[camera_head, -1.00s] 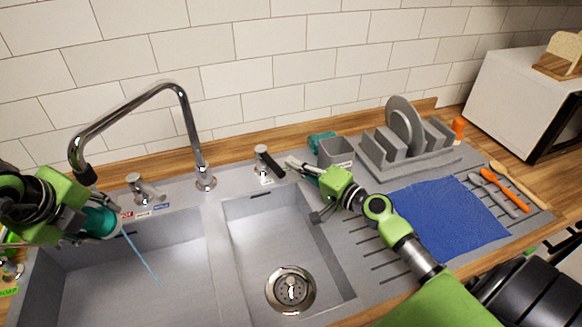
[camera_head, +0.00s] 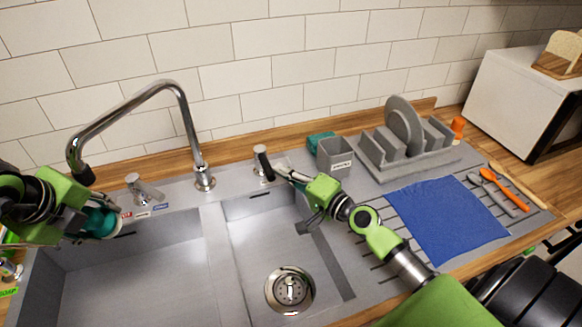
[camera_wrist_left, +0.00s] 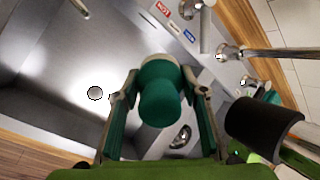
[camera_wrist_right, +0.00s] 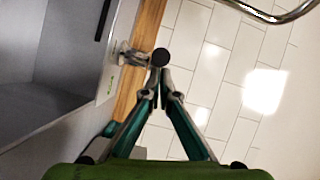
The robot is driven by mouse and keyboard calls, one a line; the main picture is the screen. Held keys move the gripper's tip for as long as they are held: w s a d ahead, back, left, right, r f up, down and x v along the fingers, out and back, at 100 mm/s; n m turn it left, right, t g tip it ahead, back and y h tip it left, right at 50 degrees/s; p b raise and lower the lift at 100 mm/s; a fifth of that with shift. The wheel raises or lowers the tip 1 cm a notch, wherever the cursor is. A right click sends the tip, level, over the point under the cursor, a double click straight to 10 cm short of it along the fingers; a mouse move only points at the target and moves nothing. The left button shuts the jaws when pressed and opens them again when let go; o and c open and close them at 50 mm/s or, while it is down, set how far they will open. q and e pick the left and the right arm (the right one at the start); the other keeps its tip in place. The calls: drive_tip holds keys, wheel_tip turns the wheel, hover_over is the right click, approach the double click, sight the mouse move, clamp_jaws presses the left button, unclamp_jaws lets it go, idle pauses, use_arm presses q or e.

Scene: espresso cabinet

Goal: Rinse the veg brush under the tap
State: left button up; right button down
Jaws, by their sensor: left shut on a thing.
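The teal veg brush (camera_wrist_left: 160,95) is held between the fingers of my left gripper (camera_wrist_left: 160,85). In the head view the brush (camera_head: 103,223) is over the left basin, just below the spout end of the chrome tap (camera_head: 185,110). The black spout tip (camera_wrist_left: 262,118) is beside the brush in the left wrist view. No water stream shows now. My right gripper (camera_head: 277,172) has its fingertips together at the black-tipped lever (camera_head: 263,162) behind the right basin. The lever's dark end (camera_wrist_right: 161,57) is just beyond the fingertips in the right wrist view.
Another chrome lever (camera_head: 144,190) stands behind the left basin. The right basin (camera_head: 255,245) is empty. On the drainboard are a grey holder (camera_head: 335,155), a dish rack (camera_head: 415,160), a blue cloth (camera_head: 447,220) and utensils (camera_head: 503,190). A soap bottle is partly hidden at left.

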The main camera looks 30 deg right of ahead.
drive_tip(key=shift+a+f, duration=0.1)
drive_tip(key=shift+a, duration=0.1)
use_arm(q)
drive_tip(key=shift+a, duration=0.3)
drive_tip(key=shift+s, duration=0.1)
use_arm(e)
drive_tip(key=v, duration=0.3)
drive_tip(key=d+v, duration=0.1)
drive_tip(key=v, duration=0.3)
drive_tip(key=r+v, duration=0.1)
drive_tip(key=v, duration=0.3)
drive_tip(key=shift+w+d, duration=0.25)
drive_tip(key=shift+s+d, duration=0.15)
drive_tip(key=shift+s, duration=0.15)
use_arm(q)
drive_tip(key=shift+s, duration=0.55)
use_arm(e)
drive_tip(key=shift+f, duration=0.25)
drive_tip(key=shift+f+b, duration=0.75)
drive_tip(key=shift+b, duration=0.3)
use_arm(q)
drive_tip(key=s+a, duration=0.2)
drive_tip(key=s, duration=0.4)
drive_tip(key=shift+s+a, duration=0.15)
drive_tip(key=shift+a, duration=0.1)
